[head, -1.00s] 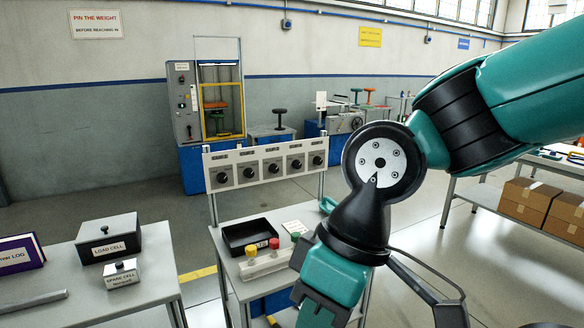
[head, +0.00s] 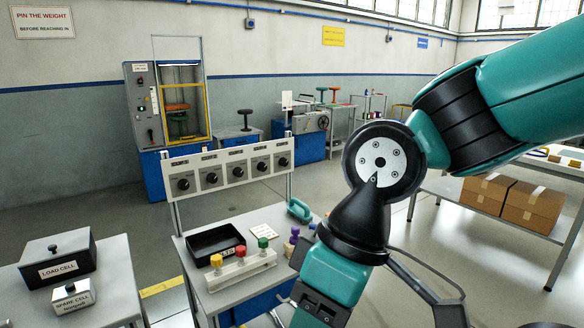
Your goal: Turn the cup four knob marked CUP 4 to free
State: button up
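A white panel (head: 225,186) on two posts stands at the back of a grey table. It carries a row of several dark round knobs on grey plates. The labels above them are too small to read. The fourth knob from the left (head: 262,166) is probably CUP 4, but I cannot confirm this or read its setting. My arm comes in from the right and bends down in front of the table's right side, apart from the knobs.
Below the panel, the table holds a black tray (head: 200,252), a white block with coloured-topped pegs (head: 240,272), a card (head: 263,231) and a teal handled object (head: 299,209). A LOAD CELL box (head: 85,258) sits on a left table. Floor shows between the tables.

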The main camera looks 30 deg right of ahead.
aim_at(262, 167)
jog(key=z, duration=0.35)
jog(key=i, duration=0.9)
jog(key=u, duration=0.6)
